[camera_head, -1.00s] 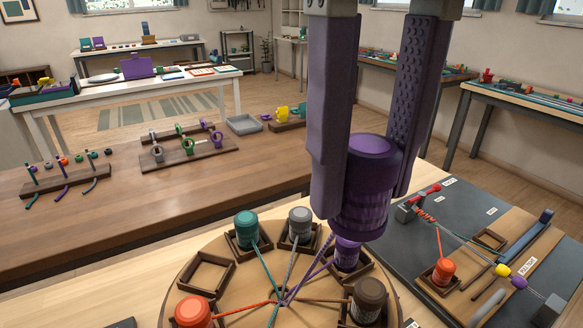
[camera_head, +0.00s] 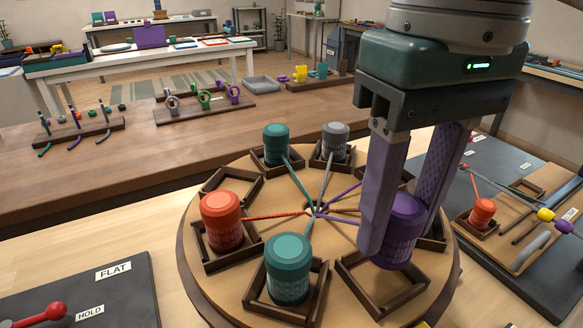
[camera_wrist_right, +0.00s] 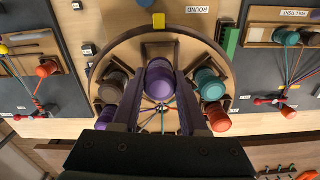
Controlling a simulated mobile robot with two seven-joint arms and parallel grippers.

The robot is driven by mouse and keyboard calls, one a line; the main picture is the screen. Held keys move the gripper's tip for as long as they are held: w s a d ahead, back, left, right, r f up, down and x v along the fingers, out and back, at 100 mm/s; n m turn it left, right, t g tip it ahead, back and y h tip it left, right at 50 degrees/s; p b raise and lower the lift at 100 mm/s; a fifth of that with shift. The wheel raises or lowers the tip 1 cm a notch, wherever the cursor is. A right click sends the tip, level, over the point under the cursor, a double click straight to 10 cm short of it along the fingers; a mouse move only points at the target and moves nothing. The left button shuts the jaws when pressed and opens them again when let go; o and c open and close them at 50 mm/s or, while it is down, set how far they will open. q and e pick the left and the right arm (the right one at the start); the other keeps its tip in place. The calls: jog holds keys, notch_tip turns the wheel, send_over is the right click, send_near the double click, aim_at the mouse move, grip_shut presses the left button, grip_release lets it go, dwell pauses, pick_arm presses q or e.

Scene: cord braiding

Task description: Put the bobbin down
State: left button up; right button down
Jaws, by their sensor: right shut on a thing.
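The purple bobbin (camera_head: 402,225) is between the fingers of my right gripper (camera_head: 400,232), upright over the right front part of the round wooden braiding disc (camera_head: 338,240). Its lower end overlaps the far side of an empty square holder (camera_head: 372,300); I cannot tell whether it touches. In the right wrist view the bobbin (camera_wrist_right: 160,78) shows end-on between the fingers, with a holder (camera_wrist_right: 158,48) beyond it. Purple cord (camera_head: 343,195) runs from the disc's centre towards the gripper. My left gripper is not in view.
Orange (camera_head: 222,220), front teal (camera_head: 288,268), rear teal (camera_head: 276,145) and grey (camera_head: 335,142) bobbins stand in holders around the disc. The upper left holder (camera_head: 215,183) is empty. Dark boards flank the disc, the right one carrying an orange bobbin (camera_head: 481,214).

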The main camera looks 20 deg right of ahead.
aim_at(391, 244)
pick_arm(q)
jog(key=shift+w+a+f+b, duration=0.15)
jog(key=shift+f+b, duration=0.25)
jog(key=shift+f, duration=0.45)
pick_arm(e)
notch_tip(391, 244, down, 2)
jog(key=shift+s+f, duration=0.1)
jog(key=shift+f, duration=0.1)
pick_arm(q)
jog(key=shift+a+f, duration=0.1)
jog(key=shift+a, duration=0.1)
pick_arm(e)
jog(key=shift+a+f, duration=0.1)
jog(key=shift+f, duration=0.15)
jog(key=shift+r, duration=0.1)
pick_arm(q)
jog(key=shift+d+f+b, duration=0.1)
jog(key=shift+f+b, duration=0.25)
jog(key=shift+b, duration=0.1)
pick_arm(e)
jog(key=shift+f, duration=0.3)
jog(key=shift+c, duration=2.2)
grip_release()
